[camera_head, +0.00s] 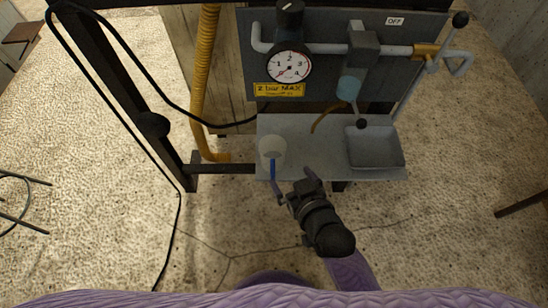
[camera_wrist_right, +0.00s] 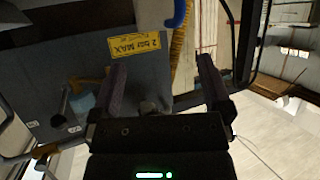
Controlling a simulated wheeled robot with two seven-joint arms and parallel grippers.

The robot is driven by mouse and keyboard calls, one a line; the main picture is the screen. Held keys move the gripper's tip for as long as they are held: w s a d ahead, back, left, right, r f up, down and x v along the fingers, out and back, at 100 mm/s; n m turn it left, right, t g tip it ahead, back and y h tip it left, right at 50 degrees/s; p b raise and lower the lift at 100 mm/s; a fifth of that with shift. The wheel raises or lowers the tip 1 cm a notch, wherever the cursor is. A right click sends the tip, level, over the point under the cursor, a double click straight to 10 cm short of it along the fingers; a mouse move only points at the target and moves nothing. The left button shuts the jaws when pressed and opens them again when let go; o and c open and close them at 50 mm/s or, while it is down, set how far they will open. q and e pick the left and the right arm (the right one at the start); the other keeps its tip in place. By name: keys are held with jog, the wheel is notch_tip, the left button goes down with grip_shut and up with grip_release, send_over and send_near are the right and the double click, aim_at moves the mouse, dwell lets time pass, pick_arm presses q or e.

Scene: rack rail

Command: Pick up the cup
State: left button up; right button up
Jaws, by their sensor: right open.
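The cup (camera_head: 270,146) is white with a blue handle (camera_head: 273,168). It stands upright on the left part of the grey shelf (camera_head: 310,130), with the handle toward me. My right gripper (camera_head: 293,182) is open and empty, just in front of the shelf's front edge and slightly right of the handle. In the right wrist view, my right gripper's fingers (camera_wrist_right: 163,62) are spread with nothing between them. The blue handle (camera_wrist_right: 180,12) shows at the top edge of that view, and most of the cup is out of frame. My left gripper is not in view.
A grey tray (camera_head: 376,163) sits on the shelf's right part. Behind stands a panel with a pressure gauge (camera_head: 289,66), a pipe, a lever with a black knob (camera_head: 460,19) and a light-blue vessel (camera_head: 349,88). A yellow corrugated hose (camera_head: 203,75) and black cables hang at left.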

aim_at(278, 158)
jog(key=b+x, duration=0.5)
jog(key=x, duration=0.4)
jog(key=shift+w+f+b, duration=0.2)
jog(key=shift+f+b, duration=0.05)
jog(key=shift+b, duration=0.15)
jog(key=shift+w+a, duration=0.1)
jog(key=shift+w, duration=0.2)
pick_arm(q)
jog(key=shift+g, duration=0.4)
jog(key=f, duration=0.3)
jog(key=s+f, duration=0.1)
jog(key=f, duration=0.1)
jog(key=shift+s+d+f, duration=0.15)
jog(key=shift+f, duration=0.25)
pick_arm(e)
jog(key=shift+r, duration=0.2)
jog(key=c, duration=0.9)
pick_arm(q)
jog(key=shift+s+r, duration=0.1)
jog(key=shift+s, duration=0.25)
